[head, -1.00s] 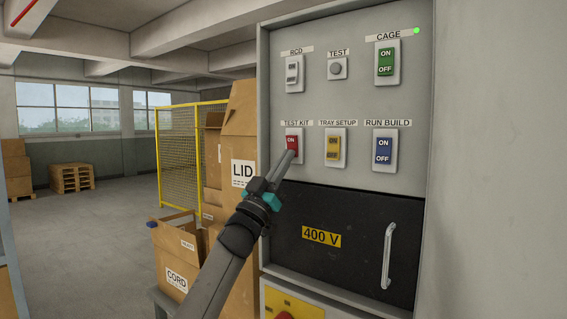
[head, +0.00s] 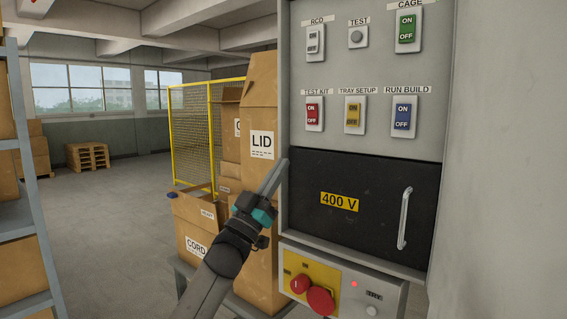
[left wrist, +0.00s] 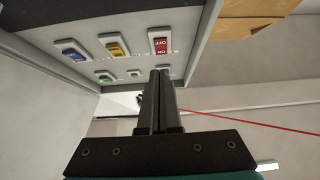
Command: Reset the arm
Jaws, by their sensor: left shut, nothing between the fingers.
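My left gripper (head: 281,167) is shut with nothing between its fingers. In the head view its tips are near the left edge of the grey panel (head: 340,82), below the red TEST KIT switch (head: 313,113) and apart from it. The left wrist view shows the two fingers together (left wrist: 160,78), with the red switch (left wrist: 159,43) just beyond the tips. The yellow TRAY SETUP switch (head: 353,115) and blue RUN BUILD switch (head: 403,116) sit to its right. My right gripper is not in view.
A black 400 V door (head: 365,235) with a handle (head: 404,218) is below the switches. Under it is a yellow plate (head: 310,270) with red knobs. Cardboard boxes (head: 262,185) and a yellow mesh fence (head: 190,135) stand left. The floor (head: 105,220) further left is open.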

